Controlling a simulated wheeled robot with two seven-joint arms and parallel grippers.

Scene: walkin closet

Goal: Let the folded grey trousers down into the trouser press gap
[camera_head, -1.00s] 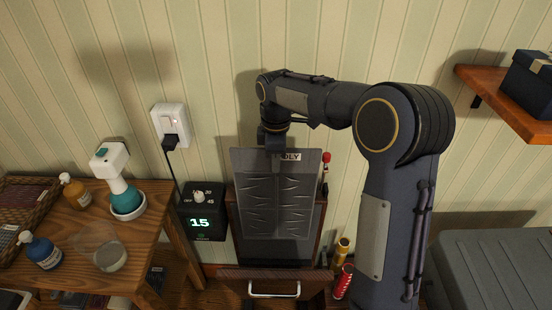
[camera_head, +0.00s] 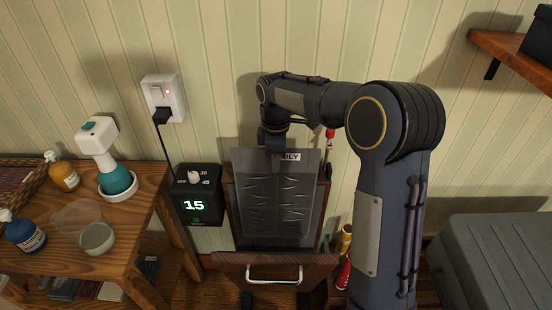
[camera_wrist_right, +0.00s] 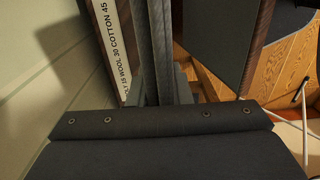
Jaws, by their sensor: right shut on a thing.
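The folded grey trousers (camera_head: 268,195) hang as a flat, creased panel in the head view. My right gripper (camera_head: 275,153) is shut on their top edge. The trouser press (camera_head: 325,195) is the dark wood-framed unit behind them, with its front flap (camera_head: 232,262) tilted out towards me. In the right wrist view the trousers (camera_wrist_right: 152,45) show nearly edge-on, between the press's lettered back edge (camera_wrist_right: 115,50) and the grey inner face of the flap (camera_wrist_right: 215,35). Whether their lower edge is inside the gap is hard to tell. My left gripper is not in view.
A black timer box (camera_head: 198,205) reading 15 stands left of the press. A wooden table (camera_head: 135,220) with bottles stands further left. Red and yellow cylinders (camera_head: 345,240) stand close on the right, a grey case (camera_head: 500,250) beyond. A wall shelf (camera_head: 510,55) is upper right.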

